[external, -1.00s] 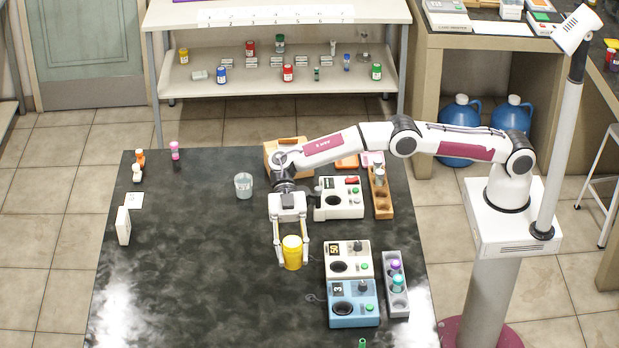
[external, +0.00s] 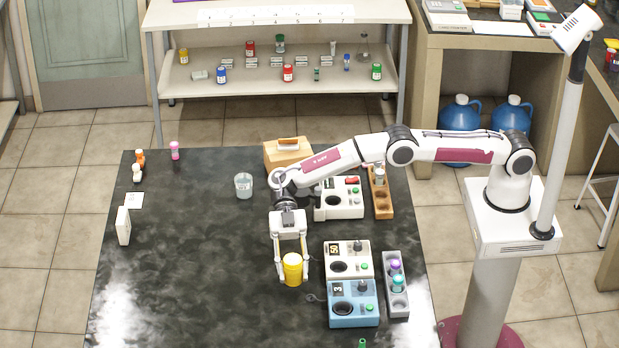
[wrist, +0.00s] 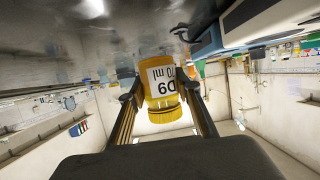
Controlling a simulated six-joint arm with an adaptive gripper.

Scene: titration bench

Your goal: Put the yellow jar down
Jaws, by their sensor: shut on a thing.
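The yellow jar (external: 292,268) is between the fingers of my gripper (external: 291,274), which is shut on it. In the external view the jar is upright at the black table top, left of the white and blue devices.
A white device (external: 348,260) and a blue device (external: 352,303) stand close to the right. A grey rack (external: 396,285) with capped vials is beyond them. A glass beaker (external: 243,186) stands up and left. The table (external: 190,270) left of the jar is clear.

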